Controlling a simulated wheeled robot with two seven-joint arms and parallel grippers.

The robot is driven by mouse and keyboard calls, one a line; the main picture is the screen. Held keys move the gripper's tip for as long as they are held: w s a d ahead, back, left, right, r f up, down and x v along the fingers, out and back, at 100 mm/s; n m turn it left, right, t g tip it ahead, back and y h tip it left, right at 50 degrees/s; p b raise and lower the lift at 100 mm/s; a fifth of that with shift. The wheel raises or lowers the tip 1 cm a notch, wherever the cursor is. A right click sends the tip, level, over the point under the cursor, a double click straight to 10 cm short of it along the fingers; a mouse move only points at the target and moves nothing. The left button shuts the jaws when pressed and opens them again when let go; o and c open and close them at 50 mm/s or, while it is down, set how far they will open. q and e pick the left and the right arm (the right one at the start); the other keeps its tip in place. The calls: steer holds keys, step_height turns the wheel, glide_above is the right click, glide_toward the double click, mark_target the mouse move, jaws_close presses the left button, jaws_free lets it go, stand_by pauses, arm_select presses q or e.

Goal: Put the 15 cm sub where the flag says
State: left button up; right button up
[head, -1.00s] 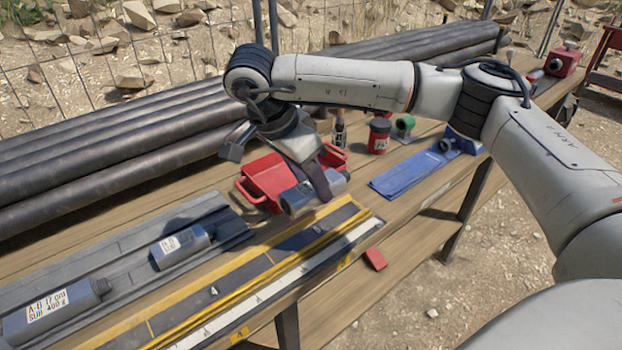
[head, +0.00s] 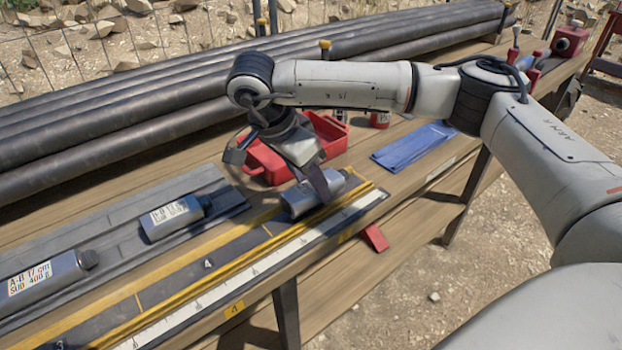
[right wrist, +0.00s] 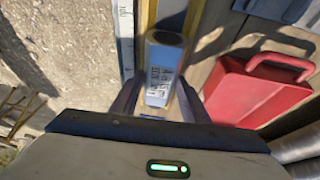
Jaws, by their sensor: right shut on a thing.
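My right gripper (head: 318,185) is shut on a grey cylindrical sub (head: 303,200) over the right end of the dark, yellow-edged strip (head: 190,278). I cannot tell whether the sub touches the strip. In the right wrist view the sub (right wrist: 164,60) lies between the fingers, its white label too blurred to read. Two more grey subs lie in the grey tray (head: 112,226): one marked 17 cm (head: 45,275) at the left, and one (head: 172,217) with an unclear label. No flag is clearly readable. My left gripper is out of view.
A red bin (head: 265,158) stands just behind my right gripper. A blue cloth (head: 410,146) lies to the right. Long dark pipes (head: 130,115) line the back. A red tag (head: 375,238) hangs at the front edge, beside the white numbered scale (head: 290,255).

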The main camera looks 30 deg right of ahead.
steer(key=shift+f, duration=0.45)
stand_by(0.6)
steer(key=o, duration=1.7)
steer(key=shift+a+r+p, duration=0.1)
steer(key=shift+r+p, duration=2.15)
steer(key=shift+r, duration=1.25)
